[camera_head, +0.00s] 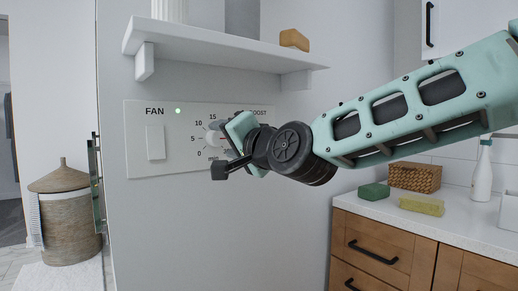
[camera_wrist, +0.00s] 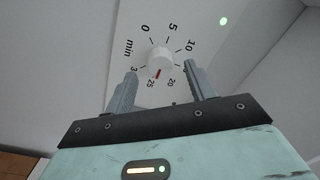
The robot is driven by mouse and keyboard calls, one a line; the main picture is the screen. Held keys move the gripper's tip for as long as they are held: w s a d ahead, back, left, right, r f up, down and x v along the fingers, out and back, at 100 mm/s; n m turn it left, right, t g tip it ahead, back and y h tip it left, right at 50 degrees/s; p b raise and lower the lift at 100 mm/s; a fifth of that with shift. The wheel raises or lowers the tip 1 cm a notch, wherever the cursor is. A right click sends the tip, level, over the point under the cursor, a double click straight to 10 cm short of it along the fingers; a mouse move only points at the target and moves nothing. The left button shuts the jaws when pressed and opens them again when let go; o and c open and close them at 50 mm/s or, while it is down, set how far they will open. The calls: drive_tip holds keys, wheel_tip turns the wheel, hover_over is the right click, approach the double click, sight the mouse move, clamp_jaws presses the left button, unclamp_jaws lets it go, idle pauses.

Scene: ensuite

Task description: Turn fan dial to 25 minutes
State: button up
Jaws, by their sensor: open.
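The white round fan dial (camera_wrist: 160,58) is on the wall panel, with a minute scale around it. In the wrist view, its red mark points down, close to the 25 and slightly toward the 20. My gripper (camera_wrist: 160,70) is open, with one finger on either side of the dial's lower part. The fingertips look apart from the knob; I cannot tell how deep they reach. The left finger partly covers the 30 label and the right finger hides the 15 area. In the head view, my gripper (camera_head: 222,150) covers much of the dial (camera_head: 213,137).
The white panel (camera_head: 138,120) has a FAN rocker switch (camera_head: 155,141) and a lit green light (camera_head: 178,111). A shelf (camera_head: 220,50) juts out above the panel. A counter (camera_head: 450,226) with sponges and a basket stands at the right.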

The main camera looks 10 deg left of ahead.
drive_tip(key=v, duration=1.5)
drive_tip(key=shift+p, duration=0.45)
drive_tip(key=shift+w, duration=0.1)
drive_tip(key=s+d+f+n+g+h, duration=0.25)
drive_tip(key=d+f+h, duration=0.2)
drive_tip(key=f, duration=0.55)
drive_tip(key=s+d+f+n+g+h, duration=0.25)
drive_tip(key=d+f+h, duration=0.2)
drive_tip(key=f, duration=0.55)
drive_tip(key=s+d+f+n+g+h, duration=0.35)
drive_tip(key=s+d+f+g, duration=0.4)
drive_tip(key=s+d, duration=0.6)
wheel_tip(320, 180, up, 19)
drive_tip(key=s+h+p, duration=0.1)
drive_tip(key=p, duration=1.9)
drive_tip(key=shift+t, duration=0.45)
